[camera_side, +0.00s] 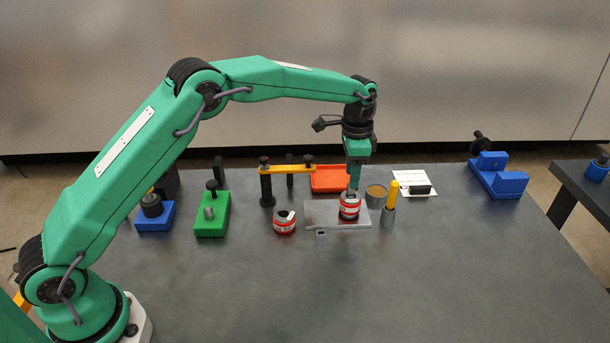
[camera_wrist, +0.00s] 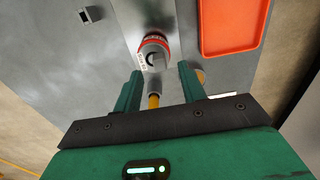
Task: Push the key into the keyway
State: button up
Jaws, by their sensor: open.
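My gripper (camera_side: 354,180) points down just above a round part with a red and white band (camera_side: 350,207), which stands on a bright metal plate (camera_side: 316,211). In the wrist view my two green fingers (camera_wrist: 159,78) are apart with nothing held between them. The banded part (camera_wrist: 152,53) lies just beyond the fingertips, with a dark slot in its top. A small grey block with a dark opening (camera_wrist: 88,14) sits apart from it; it also shows in the side view (camera_side: 321,233). I cannot tell which thing is the key.
A second banded part (camera_side: 284,224) stands left of the plate. An orange tray (camera_side: 328,180) lies behind. A yellow-handled tool (camera_side: 391,193) and a round brown-topped cup (camera_side: 376,193) stand close on the right. Green (camera_side: 212,220) and blue (camera_side: 497,179) fixtures stand farther out. The front table is clear.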

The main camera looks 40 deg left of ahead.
notch_tip(320, 180, up, 4)
jog(key=shift+r, duration=0.1)
jog(key=shift+r, duration=0.1)
jog(key=shift+s+a+r, duration=0.15)
jog(key=shift+r, duration=0.15)
jog(key=s+a+r+n+t, duration=0.1)
jog(key=s+a+r+n, duration=0.15)
jog(key=s+r, duration=0.5)
jog(key=s+a+r+n+t, duration=0.2)
jog(key=s+a+r, duration=0.3)
jog(key=s, duration=0.4)
jog(key=s+a+f+n+t, duration=0.1)
jog(key=s+n, duration=0.1)
jog(key=s, duration=0.8)
jog(key=s+a+f+n+t, duration=0.1)
jog(key=s+a+f+n, duration=0.1)
jog(key=s, duration=0.8)
jog(key=shift+a+t, duration=0.25)
jog(key=shift+t, duration=0.05)
